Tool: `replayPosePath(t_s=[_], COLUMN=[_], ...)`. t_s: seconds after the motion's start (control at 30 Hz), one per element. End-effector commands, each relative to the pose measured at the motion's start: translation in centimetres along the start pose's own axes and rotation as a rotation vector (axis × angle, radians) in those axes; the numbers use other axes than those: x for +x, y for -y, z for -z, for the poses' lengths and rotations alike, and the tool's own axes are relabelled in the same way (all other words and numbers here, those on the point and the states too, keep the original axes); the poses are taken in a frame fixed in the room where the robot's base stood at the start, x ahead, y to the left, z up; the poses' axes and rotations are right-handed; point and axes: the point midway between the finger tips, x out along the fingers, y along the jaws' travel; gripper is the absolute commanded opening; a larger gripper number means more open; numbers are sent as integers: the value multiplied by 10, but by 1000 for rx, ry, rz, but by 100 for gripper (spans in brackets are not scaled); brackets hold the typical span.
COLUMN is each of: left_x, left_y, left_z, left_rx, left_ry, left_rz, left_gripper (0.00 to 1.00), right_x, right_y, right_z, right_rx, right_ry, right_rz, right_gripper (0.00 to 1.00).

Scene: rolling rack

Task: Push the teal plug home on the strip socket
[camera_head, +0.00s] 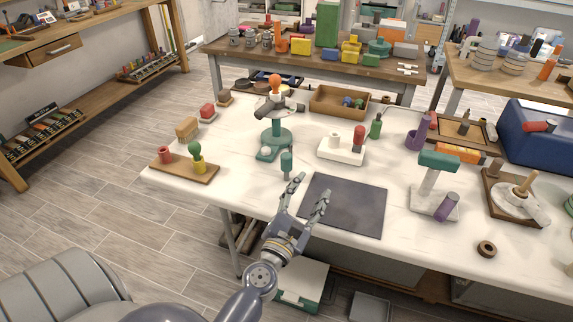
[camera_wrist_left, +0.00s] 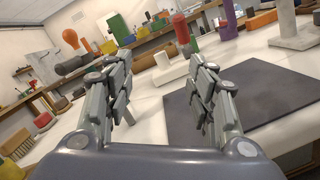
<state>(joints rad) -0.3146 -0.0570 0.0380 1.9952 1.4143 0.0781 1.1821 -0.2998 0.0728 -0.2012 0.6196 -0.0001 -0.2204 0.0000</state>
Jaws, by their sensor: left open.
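A small teal cylinder (camera_head: 286,163), which looks like the teal plug, stands upright on the white table in the head view, just beyond and left of my left gripper. A white strip (camera_head: 342,153), likely the strip socket, lies farther back with a white peg (camera_head: 333,137) and a red peg (camera_head: 358,139) upright on it. The strip also shows in the left wrist view (camera_wrist_left: 170,74), beyond the fingers. My left gripper (camera_head: 309,187) is open and empty at the table's front edge, beside the dark mat. I cannot make out the teal cylinder in the wrist view.
The dark mat (camera_head: 343,205) is bare. A green-based stand with an orange top (camera_head: 275,135) is behind the teal cylinder. A wooden board with pegs (camera_head: 185,170) is at left; a white stand with a teal block (camera_head: 438,161) is at right.

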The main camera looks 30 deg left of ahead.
Motion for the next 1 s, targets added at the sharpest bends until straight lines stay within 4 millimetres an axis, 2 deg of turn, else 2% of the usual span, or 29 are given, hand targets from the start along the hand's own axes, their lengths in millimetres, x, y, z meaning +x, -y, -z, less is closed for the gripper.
replayPosePath(t_s=[0.1, 0.2, 0.3, 0.37, 0.6, 0.87, 1.0], left_x=[4, 2, 1, 6, 40, 60, 80], left_y=[-26, -37, -43, -45, -54, -59, -67], left_z=[37, 60, 71, 74, 82, 87, 90], left_rx=[-262, -398, -462, -474, -473, -470, -469], left_ry=[-106, -161, -188, -193, -192, -192, -191], left_rz=[-155, -240, -283, -291, -291, -290, -290], left_gripper=[51, 51, 51, 51, 51, 51, 51], right_x=[0, 0, -1, -2, -8, -11, -14], right_y=[-2, -4, -6, -6, -8, -8, -8], right_z=[-1, -1, -1, -1, -1, -1, -1], right_rx=[-1, -2, -3, -3, -3, -3, -2], right_ry=[1, 1, 1, 1, 2, 2, 2], right_rz=[-2, -4, -7, -7, -9, -9, -9], right_gripper=[0, 0, 0, 0, 0, 0, 0])
